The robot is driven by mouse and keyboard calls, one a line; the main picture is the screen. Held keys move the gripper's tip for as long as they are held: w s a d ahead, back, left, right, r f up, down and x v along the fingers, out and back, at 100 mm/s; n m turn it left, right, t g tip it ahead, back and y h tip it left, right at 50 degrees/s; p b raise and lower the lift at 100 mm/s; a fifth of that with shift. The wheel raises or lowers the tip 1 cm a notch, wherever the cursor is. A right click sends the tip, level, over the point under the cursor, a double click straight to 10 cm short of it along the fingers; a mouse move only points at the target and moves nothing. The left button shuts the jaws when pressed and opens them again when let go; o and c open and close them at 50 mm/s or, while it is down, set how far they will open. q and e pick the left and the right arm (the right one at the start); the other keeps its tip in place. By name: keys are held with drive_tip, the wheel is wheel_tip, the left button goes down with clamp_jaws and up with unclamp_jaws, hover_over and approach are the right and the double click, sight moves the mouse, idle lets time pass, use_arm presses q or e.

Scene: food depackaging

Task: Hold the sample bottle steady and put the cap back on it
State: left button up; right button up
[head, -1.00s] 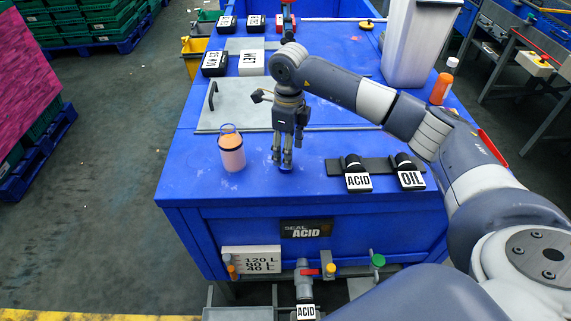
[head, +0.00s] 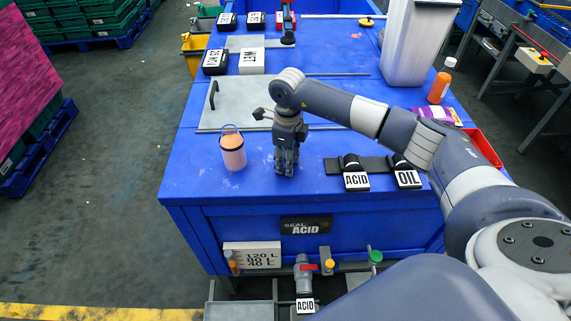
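An orange-filled container (head: 232,152) with a dark band near its top and a thin hoop above it stands upright on the blue top, left of my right gripper. An orange bottle (head: 438,88) stands at the back right. A white cap (head: 450,62) shows at its upper end; I cannot tell whether it sits on the bottle or behind it. My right gripper (head: 286,170) points down at the blue top, a short gap right of the orange-filled container. Its fingers look close together; whether they are open or shut is unclear. My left gripper is out of view.
Blocks labelled ACID (head: 356,181) and OIL (head: 408,179) lie on a dark strip right of my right gripper. A grey plate (head: 232,116) with a handle lies behind. A tall white bin (head: 408,45) and a red tray (head: 484,148) are at the right.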

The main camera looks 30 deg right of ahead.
drive_tip(key=shift+r, duration=0.1)
idle(0.3)
drive_tip(key=shift+r+b, duration=0.6)
drive_tip(key=shift+b, duration=0.05)
drive_tip(key=shift+s+a+r+b, duration=0.15)
drive_tip(key=shift+a+r+b, duration=0.05)
drive_tip(key=shift+r+b, duration=0.25)
drive_tip(key=shift+s+a+r+b, duration=0.2)
drive_tip(key=shift+r+b, duration=0.1)
drive_tip(key=shift+r, duration=0.15)
drive_tip(key=s+a+r+b, duration=0.1)
drive_tip(key=s+a+b, duration=0.3)
drive_tip(key=s+a, duration=0.5)
drive_tip(key=shift+s+a+r+b, duration=0.25)
drive_tip(key=shift+a+r+b, duration=0.15)
drive_tip(key=shift+a, duration=0.85)
